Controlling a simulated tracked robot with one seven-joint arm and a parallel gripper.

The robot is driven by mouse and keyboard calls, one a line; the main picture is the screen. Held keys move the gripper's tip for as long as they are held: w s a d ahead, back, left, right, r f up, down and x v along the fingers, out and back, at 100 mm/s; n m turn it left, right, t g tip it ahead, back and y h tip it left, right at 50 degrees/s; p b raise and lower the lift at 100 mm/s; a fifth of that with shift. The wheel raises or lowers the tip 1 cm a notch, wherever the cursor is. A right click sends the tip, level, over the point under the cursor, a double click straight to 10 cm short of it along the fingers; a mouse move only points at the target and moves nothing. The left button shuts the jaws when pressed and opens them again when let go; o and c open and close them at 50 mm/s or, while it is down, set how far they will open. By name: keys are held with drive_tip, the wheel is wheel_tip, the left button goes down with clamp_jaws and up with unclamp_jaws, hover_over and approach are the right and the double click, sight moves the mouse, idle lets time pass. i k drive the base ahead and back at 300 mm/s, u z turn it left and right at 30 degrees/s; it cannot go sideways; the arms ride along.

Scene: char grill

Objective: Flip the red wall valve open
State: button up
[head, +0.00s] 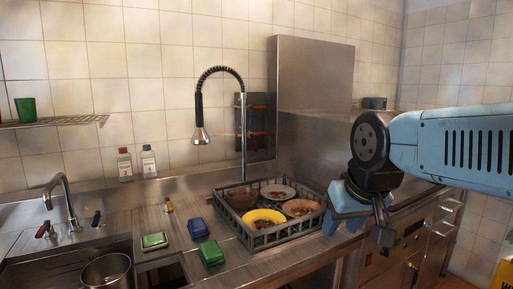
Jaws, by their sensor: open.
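A dark wall panel (258,122) behind the tall spray faucet carries small red-orange and blue parts. It is too small and partly hidden by the faucet to tell whether one of these is the red valve or how it is set. My gripper (384,236) is at the right, in front of the steel counter and grill. It is open and looks empty, pointing downward. It is well apart from the wall panel, to its right and lower in the picture.
A dish rack (286,233) with plates and a bowl stands on the counter. The spray faucet (243,140) rises before the wall panel. A sink tap (63,186) with red and blue handles, two bottles (149,161) and sponges (211,253) are left.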

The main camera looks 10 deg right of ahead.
sight(252, 136)
drive_tip(key=z, duration=0.05)
drive_tip(key=i, duration=0.9)
drive_tip(key=u, duration=0.1)
